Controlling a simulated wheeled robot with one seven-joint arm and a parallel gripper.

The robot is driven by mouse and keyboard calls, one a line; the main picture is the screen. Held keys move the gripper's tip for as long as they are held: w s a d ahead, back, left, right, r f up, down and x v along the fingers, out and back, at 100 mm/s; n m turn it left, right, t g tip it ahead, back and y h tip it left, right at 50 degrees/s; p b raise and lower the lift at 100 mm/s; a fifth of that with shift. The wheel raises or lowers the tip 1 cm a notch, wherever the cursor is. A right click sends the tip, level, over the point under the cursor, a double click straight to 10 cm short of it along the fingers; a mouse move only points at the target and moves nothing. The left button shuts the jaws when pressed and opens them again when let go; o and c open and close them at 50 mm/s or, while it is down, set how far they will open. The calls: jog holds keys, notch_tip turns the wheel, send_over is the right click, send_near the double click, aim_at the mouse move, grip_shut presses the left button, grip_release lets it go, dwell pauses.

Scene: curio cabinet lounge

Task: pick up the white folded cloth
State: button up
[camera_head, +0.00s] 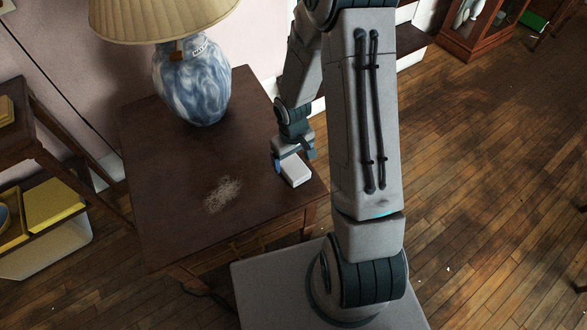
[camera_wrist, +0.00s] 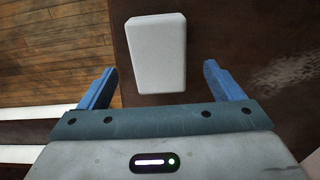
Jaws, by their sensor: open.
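The white folded cloth (camera_head: 295,170) is a small white block-like shape near the right edge of the dark wooden table (camera_head: 160,170). In the wrist view the cloth (camera_wrist: 157,54) lies ahead of my gripper, in line with the space between the two blue fingers. My gripper (camera_head: 294,160) is open at the cloth's far end in the head view. In the wrist view the open fingers of my gripper (camera_wrist: 160,85) stand apart on either side, with gaps to the cloth. I cannot tell how high the fingertips are above the table.
A blue and white lamp (camera_head: 192,85) with a beige shade stands at the back of the table. A pale worn patch (camera_head: 222,195) marks the tabletop. A shelf with yellow items (camera_head: 50,203) is at the left. Open wooden floor (camera_head: 480,170) lies at the right.

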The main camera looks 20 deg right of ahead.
aim_at(293, 166)
notch_tip(293, 166, down, 5)
jog(key=shift+r+b, duration=0.1)
jog(key=shift+b, duration=0.25)
jog(key=c, duration=1.1)
jog(key=shift+r, duration=0.15)
